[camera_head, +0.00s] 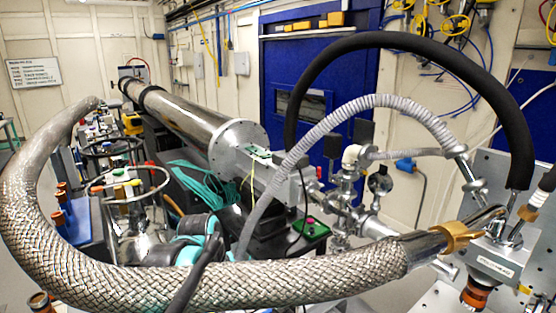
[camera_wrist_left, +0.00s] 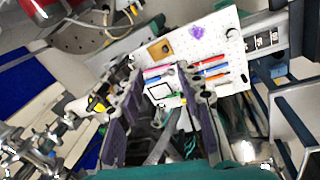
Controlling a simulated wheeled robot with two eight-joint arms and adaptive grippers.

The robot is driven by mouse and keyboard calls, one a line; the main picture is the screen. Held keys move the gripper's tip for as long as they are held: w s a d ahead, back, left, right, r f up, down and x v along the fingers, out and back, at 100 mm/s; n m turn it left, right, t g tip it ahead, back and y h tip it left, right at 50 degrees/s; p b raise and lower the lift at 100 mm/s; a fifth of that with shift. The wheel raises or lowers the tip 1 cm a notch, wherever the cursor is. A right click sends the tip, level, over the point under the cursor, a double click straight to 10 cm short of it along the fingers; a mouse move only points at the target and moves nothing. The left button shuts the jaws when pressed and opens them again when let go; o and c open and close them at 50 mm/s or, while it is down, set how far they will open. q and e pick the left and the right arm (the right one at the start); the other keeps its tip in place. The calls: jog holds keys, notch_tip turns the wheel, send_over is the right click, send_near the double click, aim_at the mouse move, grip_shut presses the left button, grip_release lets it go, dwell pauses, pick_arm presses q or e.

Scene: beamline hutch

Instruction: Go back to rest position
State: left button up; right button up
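The task names no object. In the left wrist view, my left gripper (camera_wrist_left: 164,88) shows as two dark purple-grey fingers, spread well apart. Nothing is held between them, and they point toward a white pegboard (camera_wrist_left: 218,48) with coloured pens beyond. In the head view, a grey and teal part low in the middle looks like my arm, but the braided hose covers much of it and I cannot make out the fingers. My right gripper shows in neither view.
A thick braided metal hose (camera_head: 200,286) curves across the head view's foreground. A long steel beam pipe (camera_head: 185,112) runs behind it. A black hose (camera_head: 400,42) arches at right over steel vacuum fittings (camera_head: 345,190). A blue door (camera_head: 308,72) stands behind. The foreground is crowded.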

pick_arm(q)
jog(key=s+a+f+m+t+y+b, duration=0.1)
jog(key=s+a+f+m+t+b, duration=0.3)
jog(key=s+f, duration=0.9)
jog(key=a+f+t+b, duration=0.1)
jog(key=a, duration=0.2)
jog(key=shift+s+a+t+y, duration=0.15)
jog(key=shift+s+t+y, duration=0.25)
